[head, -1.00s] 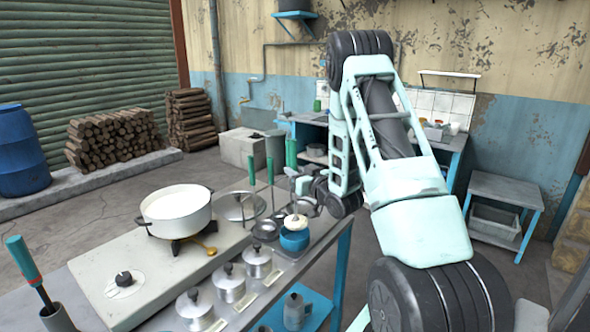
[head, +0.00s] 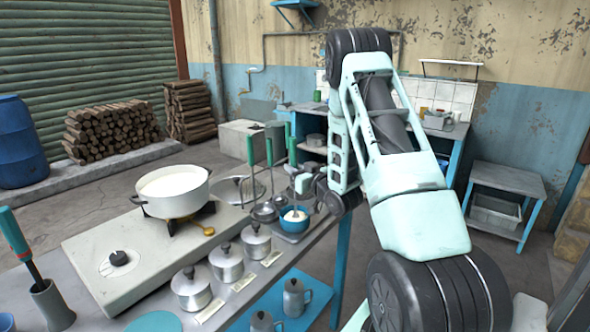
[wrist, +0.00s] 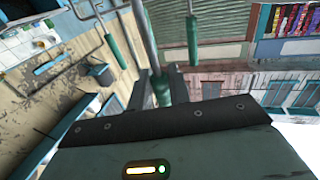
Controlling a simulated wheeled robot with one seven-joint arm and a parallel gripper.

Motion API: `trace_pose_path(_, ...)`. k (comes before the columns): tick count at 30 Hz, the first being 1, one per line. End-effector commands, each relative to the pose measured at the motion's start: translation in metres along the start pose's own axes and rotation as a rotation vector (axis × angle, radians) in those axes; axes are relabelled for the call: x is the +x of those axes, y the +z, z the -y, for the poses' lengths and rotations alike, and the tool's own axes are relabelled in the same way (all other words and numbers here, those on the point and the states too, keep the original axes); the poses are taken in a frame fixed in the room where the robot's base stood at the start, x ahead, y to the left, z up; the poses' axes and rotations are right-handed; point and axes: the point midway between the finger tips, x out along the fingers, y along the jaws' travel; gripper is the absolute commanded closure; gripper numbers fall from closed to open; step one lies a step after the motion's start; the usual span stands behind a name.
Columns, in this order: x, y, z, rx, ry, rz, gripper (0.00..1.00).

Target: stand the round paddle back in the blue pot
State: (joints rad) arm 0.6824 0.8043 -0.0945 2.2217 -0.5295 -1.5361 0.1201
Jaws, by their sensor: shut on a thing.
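The blue pot (head: 283,221) stands near the right end of the counter. The round paddle has a pale disc (head: 295,215), a thin rod and a green handle (head: 292,148). Its disc shows inside the pot's rim and the rod rises nearly upright; whether it touches the bottom is hidden.
Two other green-handled tools (head: 250,150) (head: 269,151) stand close left of the paddle. A white pot of milk (head: 173,200) sits on the burner. Lidded canisters (head: 227,262) line the counter's front. A side table (head: 508,180) stands at the right.

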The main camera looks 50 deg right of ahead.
Motion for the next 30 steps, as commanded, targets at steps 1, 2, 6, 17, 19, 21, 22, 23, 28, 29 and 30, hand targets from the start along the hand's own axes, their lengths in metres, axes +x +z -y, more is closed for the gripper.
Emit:
trace_pose_path(1, 0.000, -0.001, 0.000, 0.000, 0.000, -0.002, 1.00)
trace_pose_path(2, 0.000, -0.001, 0.000, 0.000, 0.000, -0.002, 1.00)
trace_pose_path(6, 0.000, -0.001, 0.000, 0.000, 0.000, -0.002, 0.70)
trace_pose_path(17, -0.001, 0.000, 0.000, 0.000, 0.000, 0.001, 0.56)
trace_pose_path(19, -0.005, 0.001, -0.001, 0.000, 0.001, 0.001, 0.56)
trace_pose_path(21, -0.013, 0.002, -0.001, 0.000, 0.002, 0.002, 0.56)
trace_pose_path(22, -0.018, 0.002, -0.001, 0.000, 0.003, 0.003, 0.56)
trace_pose_path(23, -0.023, 0.002, -0.001, 0.000, 0.003, 0.002, 0.56)
trace_pose_path(28, -0.060, 0.003, -0.001, 0.001, 0.005, 0.002, 0.56)
trace_pose_path(29, -0.067, 0.003, -0.001, 0.000, 0.005, 0.002, 0.56)
trace_pose_path(30, -0.076, 0.003, -0.001, 0.000, 0.004, 0.002, 0.56)
